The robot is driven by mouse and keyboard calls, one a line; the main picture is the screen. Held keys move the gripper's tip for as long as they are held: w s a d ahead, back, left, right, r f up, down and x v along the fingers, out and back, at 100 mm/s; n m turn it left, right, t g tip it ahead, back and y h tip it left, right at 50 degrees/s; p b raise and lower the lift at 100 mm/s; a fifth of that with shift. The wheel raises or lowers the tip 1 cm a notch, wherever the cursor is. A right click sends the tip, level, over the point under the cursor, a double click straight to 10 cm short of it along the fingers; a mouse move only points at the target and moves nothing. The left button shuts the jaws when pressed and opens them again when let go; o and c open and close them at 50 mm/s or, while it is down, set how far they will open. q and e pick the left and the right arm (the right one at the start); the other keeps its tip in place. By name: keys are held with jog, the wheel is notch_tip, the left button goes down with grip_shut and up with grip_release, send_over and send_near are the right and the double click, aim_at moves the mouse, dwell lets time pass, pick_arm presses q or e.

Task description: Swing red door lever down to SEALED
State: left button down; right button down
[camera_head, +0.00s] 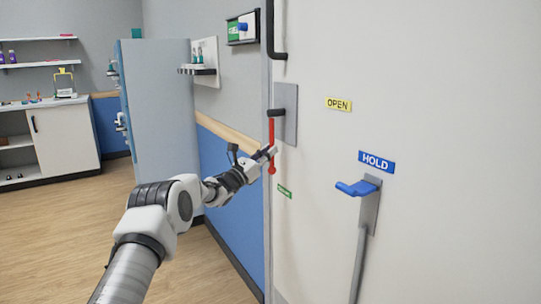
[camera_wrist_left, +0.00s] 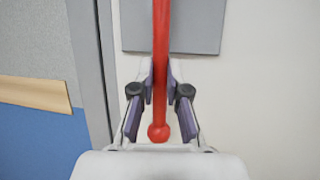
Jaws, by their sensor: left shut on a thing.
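The red door lever (camera_head: 271,131) hangs straight down from a dark pivot on a grey plate (camera_head: 290,108) on the white door (camera_head: 410,60). A small green label (camera_head: 284,191) sits just below the lever's end; its text is too small to read. My left gripper (camera_head: 270,152) is at the lower part of the lever. In the left wrist view the red lever (camera_wrist_left: 160,70) runs between the two fingers (camera_wrist_left: 160,80), which are shut on it, with its round knob just below the fingertips. My right gripper is not in view.
A yellow OPEN label (camera_head: 338,104) and a blue HOLD label (camera_head: 376,162) are on the door. A blue lever handle (camera_head: 358,188) juts out at the right. A dark door handle (camera_head: 277,40) is above the red lever. The wood floor (camera_head: 60,220) at left is clear.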

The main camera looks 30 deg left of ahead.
pick_arm(q)
jog(key=shift+s+a+r, duration=0.15)
jog(key=shift+a+r, duration=0.1)
jog(key=shift+a, duration=0.1)
jog(key=c, duration=1.4)
grip_release()
jog(key=shift+c, duration=0.2)
jog(key=shift+o, duration=1.3)
jog(key=shift+s+a+r, duration=0.15)
jog(key=shift+s+a, duration=0.1)
jog(key=v, duration=1.2)
